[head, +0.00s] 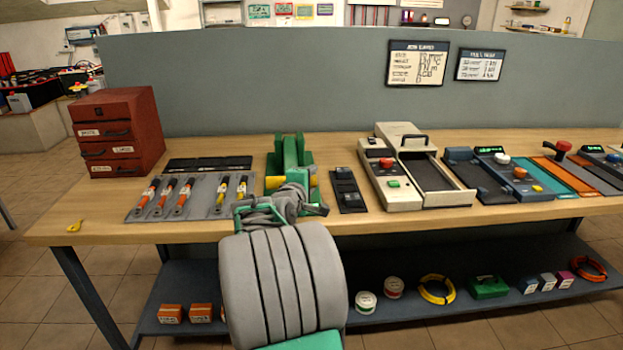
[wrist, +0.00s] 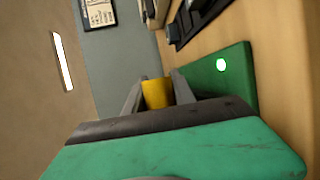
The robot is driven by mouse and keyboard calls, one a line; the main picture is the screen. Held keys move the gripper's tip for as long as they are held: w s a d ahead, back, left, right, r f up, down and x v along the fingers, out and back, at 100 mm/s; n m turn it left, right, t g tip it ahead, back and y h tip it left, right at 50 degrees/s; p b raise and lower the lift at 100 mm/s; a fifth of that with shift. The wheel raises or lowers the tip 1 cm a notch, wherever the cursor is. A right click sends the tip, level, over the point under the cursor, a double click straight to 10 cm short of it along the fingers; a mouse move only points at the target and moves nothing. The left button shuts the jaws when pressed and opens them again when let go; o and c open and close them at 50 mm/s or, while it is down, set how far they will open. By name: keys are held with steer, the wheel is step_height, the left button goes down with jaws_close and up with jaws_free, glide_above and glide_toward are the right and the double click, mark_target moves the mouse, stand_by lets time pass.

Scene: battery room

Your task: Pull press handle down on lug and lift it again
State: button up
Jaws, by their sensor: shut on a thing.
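The green press (head: 289,152) stands on the workbench, left of its middle. Its yellow handle (head: 313,181) shows in the head view beside my arm. In the wrist view the yellow handle (wrist: 156,94) sits between the two grey fingers of my gripper (wrist: 158,90), which is shut on it. A green surface with a lit lamp (wrist: 233,75) lies beside the fingers in the wrist view. My arm covers the front of the press in the head view. No lug in the press can be made out.
A grey mat (head: 206,205) with several orange and yellow cable pieces lies left of the press. A red drawer cabinet (head: 118,130) stands further left. A dark two-part tray (head: 347,190) and a beige machine (head: 403,184) are close on the right. A grey panel (head: 230,80) stands behind.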

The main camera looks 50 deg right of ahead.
jaws_close()
stand_by(0.7)
